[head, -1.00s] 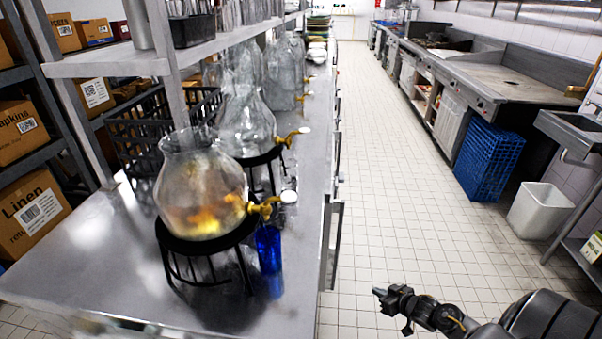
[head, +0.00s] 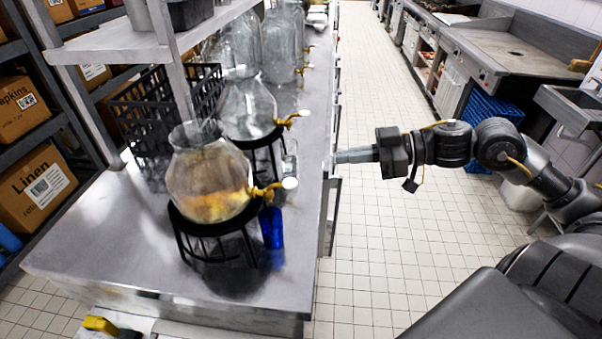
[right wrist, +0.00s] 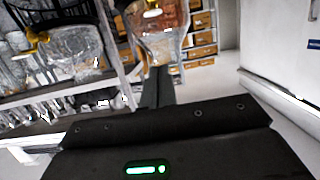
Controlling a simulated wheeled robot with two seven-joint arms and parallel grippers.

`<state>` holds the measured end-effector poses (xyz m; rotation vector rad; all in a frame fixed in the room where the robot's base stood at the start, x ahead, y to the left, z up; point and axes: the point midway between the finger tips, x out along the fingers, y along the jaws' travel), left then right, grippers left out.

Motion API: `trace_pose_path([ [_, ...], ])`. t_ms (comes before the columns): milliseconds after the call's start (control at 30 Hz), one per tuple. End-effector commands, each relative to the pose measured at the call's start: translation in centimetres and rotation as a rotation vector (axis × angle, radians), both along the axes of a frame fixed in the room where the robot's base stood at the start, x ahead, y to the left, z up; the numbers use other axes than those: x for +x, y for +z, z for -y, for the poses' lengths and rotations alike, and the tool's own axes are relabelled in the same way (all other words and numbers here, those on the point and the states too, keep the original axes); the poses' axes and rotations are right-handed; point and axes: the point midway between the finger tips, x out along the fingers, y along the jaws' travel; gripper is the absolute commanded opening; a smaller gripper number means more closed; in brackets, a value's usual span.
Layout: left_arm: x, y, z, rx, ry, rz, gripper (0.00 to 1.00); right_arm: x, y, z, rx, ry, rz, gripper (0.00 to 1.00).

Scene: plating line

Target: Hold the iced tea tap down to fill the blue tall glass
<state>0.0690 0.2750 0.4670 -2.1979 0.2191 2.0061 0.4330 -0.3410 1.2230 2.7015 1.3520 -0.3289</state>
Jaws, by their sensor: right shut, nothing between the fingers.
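The iced tea dispenser (head: 208,180) is a glass jar with amber liquid low in it, on a black wire stand (head: 215,240). Its brass tap (head: 266,191) has a white round handle (head: 290,183) and points right. The blue tall glass (head: 271,227) stands upright on the counter under the tap. My right gripper (head: 343,156) is shut and empty, to the right of the counter edge and apart from the tap. In the right wrist view its fingers (right wrist: 157,85) point toward a jar with a white-handled tap (right wrist: 152,13). My left gripper is not in view.
More glass jars with brass taps (head: 250,108) stand in a row behind on the steel counter (head: 120,235). A black crate (head: 150,140) and a shelf post are at left. The tiled aisle (head: 370,250) on the right is clear.

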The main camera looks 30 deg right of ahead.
Motion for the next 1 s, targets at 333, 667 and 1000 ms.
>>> trace_pose_path([
  [333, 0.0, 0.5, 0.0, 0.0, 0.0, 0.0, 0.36, 0.7, 0.0, -0.8, 0.002, -0.001, 0.003, 0.0],
  [667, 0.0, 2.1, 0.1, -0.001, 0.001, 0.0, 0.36, 2.9, -0.6, -3.6, 0.004, -0.004, 0.006, 0.0],
  [1000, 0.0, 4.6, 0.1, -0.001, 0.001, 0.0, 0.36, 6.0, -1.8, -7.8, 0.006, -0.002, 0.004, 0.0],
])
